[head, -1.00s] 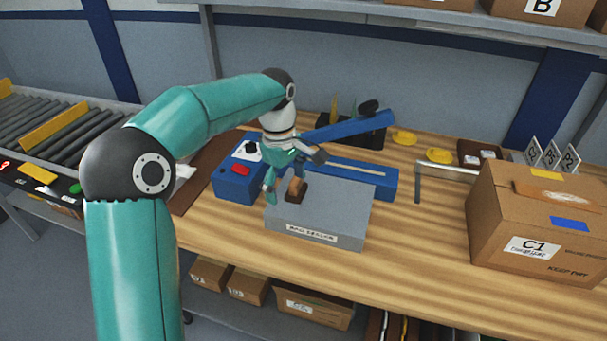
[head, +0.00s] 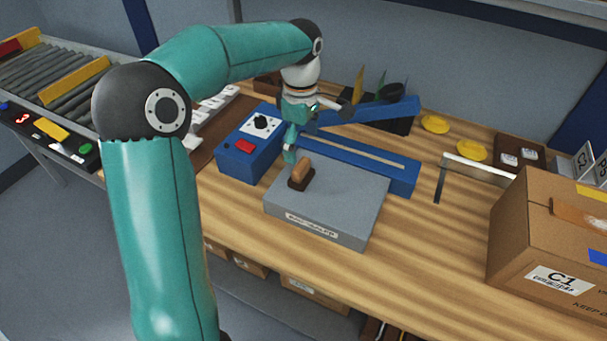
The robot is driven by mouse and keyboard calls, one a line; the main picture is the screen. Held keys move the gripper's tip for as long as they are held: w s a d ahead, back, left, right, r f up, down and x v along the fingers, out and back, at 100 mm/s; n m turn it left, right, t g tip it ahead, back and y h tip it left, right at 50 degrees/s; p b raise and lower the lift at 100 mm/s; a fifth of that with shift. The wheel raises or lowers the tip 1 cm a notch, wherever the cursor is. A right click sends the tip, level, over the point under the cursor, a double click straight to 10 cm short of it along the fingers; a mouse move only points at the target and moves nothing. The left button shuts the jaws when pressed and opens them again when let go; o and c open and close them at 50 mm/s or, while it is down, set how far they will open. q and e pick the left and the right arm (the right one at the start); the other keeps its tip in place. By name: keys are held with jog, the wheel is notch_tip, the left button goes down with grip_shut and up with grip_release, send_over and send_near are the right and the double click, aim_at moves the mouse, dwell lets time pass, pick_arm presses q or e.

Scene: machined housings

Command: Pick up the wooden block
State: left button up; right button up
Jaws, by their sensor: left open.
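A small wooden block (head: 302,171), light wood on a dark brown foot, stands upright on the flat grey box (head: 340,205). My left gripper (head: 304,138) points down just behind the block, over the back edge of the grey box and by the blue sealer. Its fingers are open and empty. One finger hangs close behind the block at its left; I cannot tell whether it touches. The other finger is partly lost against the blue arm of the sealer. My right gripper is not in view.
The blue sealer (head: 250,160) with its raised arm stands close behind the gripper. A dark holder (head: 390,120) stands further back. A large carton (head: 545,225) and a low metal rail (head: 480,165) are at right. The bench front is clear.

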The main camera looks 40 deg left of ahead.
aim_at(302, 164)
pick_arm(q)
notch_tip(302, 164, down, 3)
jog(key=shift+r, duration=0.1)
jog(key=shift+f, duration=0.55)
notch_tip(302, 164, down, 4)
jog(key=shift+w+a+f+p, duration=0.1)
jog(key=shift+w+p, duration=0.05)
jog(key=shift+p, duration=0.4)
jog(key=shift+c, duration=0.4)
jog(key=c, duration=1.2)
